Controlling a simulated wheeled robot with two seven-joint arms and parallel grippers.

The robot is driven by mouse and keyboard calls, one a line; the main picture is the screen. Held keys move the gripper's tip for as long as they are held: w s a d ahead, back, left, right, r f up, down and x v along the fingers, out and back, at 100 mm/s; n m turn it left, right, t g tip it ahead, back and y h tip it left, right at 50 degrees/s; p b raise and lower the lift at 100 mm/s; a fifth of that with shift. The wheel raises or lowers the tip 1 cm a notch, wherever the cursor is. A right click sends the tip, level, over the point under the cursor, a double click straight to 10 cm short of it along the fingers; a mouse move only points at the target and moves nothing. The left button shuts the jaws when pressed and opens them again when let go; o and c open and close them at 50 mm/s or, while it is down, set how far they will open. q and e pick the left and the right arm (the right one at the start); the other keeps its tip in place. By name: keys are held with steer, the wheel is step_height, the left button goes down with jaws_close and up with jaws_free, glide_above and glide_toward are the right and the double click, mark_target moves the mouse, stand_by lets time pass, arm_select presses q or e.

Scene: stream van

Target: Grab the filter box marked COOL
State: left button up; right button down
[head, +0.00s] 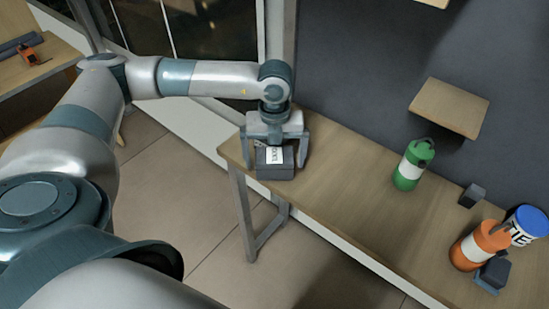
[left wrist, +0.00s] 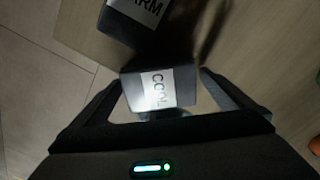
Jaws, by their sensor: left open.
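The dark filter box marked COOL (left wrist: 150,90) shows in the left wrist view, with black letters on a white label. It lies between the fingers of my left gripper (left wrist: 160,80), which is open with a finger on each side. A second dark box marked WARM (left wrist: 138,18) is just beyond it at the top edge. In the head view, my left gripper (head: 280,164) is over the left end of the table, its fingers straddling a dark box (head: 275,172) with a white label. The label is too small to read there, and the gripper hides what lies behind.
The wooden table (head: 355,180) runs to the lower right. It holds a green bottle (head: 413,165), a small dark block (head: 472,195), an orange-and-white bottle (head: 478,247) and a blue-topped white can (head: 527,225). A wooden shelf (head: 448,107) juts from the wall. The table's middle is clear.

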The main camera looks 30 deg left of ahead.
arm_select(q)
steer(key=shift+f, duration=0.85)
steer(key=shift+c, duration=0.3)
steer(key=c, duration=1.2)
steer(key=shift+r+b, duration=0.5)
steer(key=shift+r, duration=0.25)
step_height(320, 180, up, 2)
steer(key=shift+w+r+b, duration=0.1)
steer(key=shift+r+b, duration=0.15)
steer(key=shift+b, duration=0.6)
steer(key=s+d+r+b, duration=0.1)
steer(key=d+r, duration=0.1)
steer(key=d, duration=0.1)
steer(key=s+d+r+b, duration=0.1)
steer(key=d+r, duration=0.1)
steer(key=d, duration=0.2)
steer(key=s+d+r+b, duration=0.1)
steer(key=d+r+b, duration=0.1)
steer(key=d+r, duration=0.1)
steer(key=shift+d, duration=0.65)
